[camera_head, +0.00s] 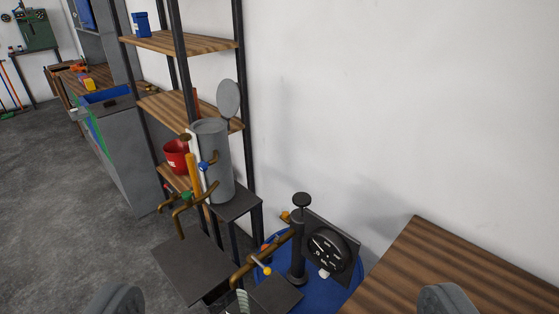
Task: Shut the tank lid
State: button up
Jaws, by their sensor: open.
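The tank (215,158) is a tall grey cylinder on a small dark stand, left of the middle of the view. Its round grey lid (229,99) stands up at the tank's top right, tilted upright, so the tank is open. My gripper (280,300) shows only as two rounded grey fingertips at the bottom edge, wide apart and empty. It is well in front of the tank and touches neither the tank nor the lid. The inside of the tank is hidden.
Brown pipes with coloured valves (262,265) and a black gauge (327,250) stand below the tank, by a blue drum (346,288). A wooden table (460,270) is at lower right. Shelves (190,42) with a red bucket (176,156) rise behind. Grey floor is free at left.

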aim_at(228, 93)
jog(key=z, duration=0.05)
jog(key=k, duration=0.55)
jog(key=u, duration=0.45)
jog(key=i, duration=0.4)
jog(key=u, duration=0.95)
jog(key=i, duration=1.2)
jog(key=u, duration=0.35)
jog(key=i, duration=1.2)
jog(key=z, duration=0.95)
jog(key=i, duration=0.9)
jog(key=z, duration=0.8)
jog(key=k, duration=0.7)
jog(key=z, duration=0.05)
